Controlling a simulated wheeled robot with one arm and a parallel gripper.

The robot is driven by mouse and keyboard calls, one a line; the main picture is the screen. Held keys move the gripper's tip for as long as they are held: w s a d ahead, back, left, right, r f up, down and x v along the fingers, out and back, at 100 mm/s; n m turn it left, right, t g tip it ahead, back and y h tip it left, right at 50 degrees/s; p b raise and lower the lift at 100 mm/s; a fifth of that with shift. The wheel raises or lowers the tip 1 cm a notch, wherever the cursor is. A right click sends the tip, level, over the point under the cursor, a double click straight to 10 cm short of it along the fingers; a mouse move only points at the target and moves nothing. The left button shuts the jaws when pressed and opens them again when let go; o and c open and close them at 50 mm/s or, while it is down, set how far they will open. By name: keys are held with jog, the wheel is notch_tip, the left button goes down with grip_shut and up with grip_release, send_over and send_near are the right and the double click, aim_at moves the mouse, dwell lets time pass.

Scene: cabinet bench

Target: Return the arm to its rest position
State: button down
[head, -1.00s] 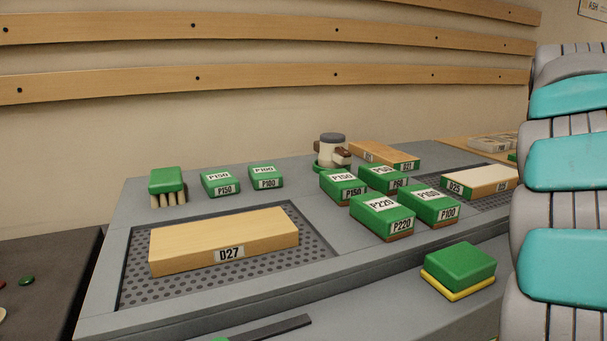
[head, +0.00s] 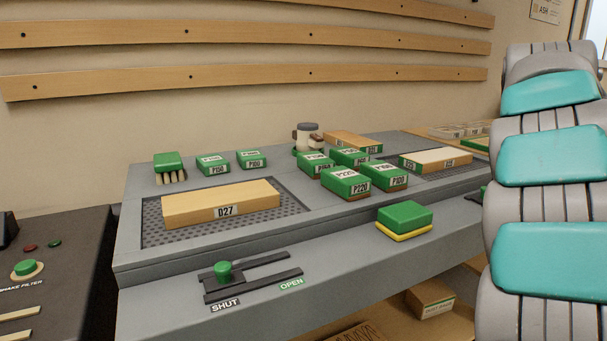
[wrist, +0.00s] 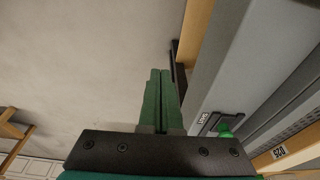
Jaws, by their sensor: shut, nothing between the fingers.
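My arm fills the right side of the head view with grey and teal segments; the gripper itself is outside that view. In the wrist view my gripper (wrist: 160,100) shows two green fingers side by side, pressed together with nothing between them. The fingers point over the pale floor (wrist: 90,60), beside the grey bench front (wrist: 215,70), and touch nothing that I can see.
The grey bench (head: 160,300) carries a D27 board (head: 190,207), several green P-labelled blocks (head: 346,181), a brush (head: 168,165) and a green-and-yellow block (head: 404,217). A slider with a green knob (head: 223,270) sits at SHUT. A dark control panel (head: 65,285) stands left.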

jog(key=s+a+f+n+g+y, duration=0.1)
jog(key=s+a+f+n, duration=0.5)
jog(key=s+a+f, duration=0.5)
jog(key=s+a+f+n+g+y, duration=0.1)
jog(key=s+a+f+n, duration=0.6)
jog(key=s+a+f, duration=0.4)
jog(key=s+a, duration=0.5)
jog(key=a, duration=0.1)
jog(key=shift+s+g, duration=0.3)
jog(key=shift+s, duration=0.1)
jog(key=shift+f, duration=0.1)
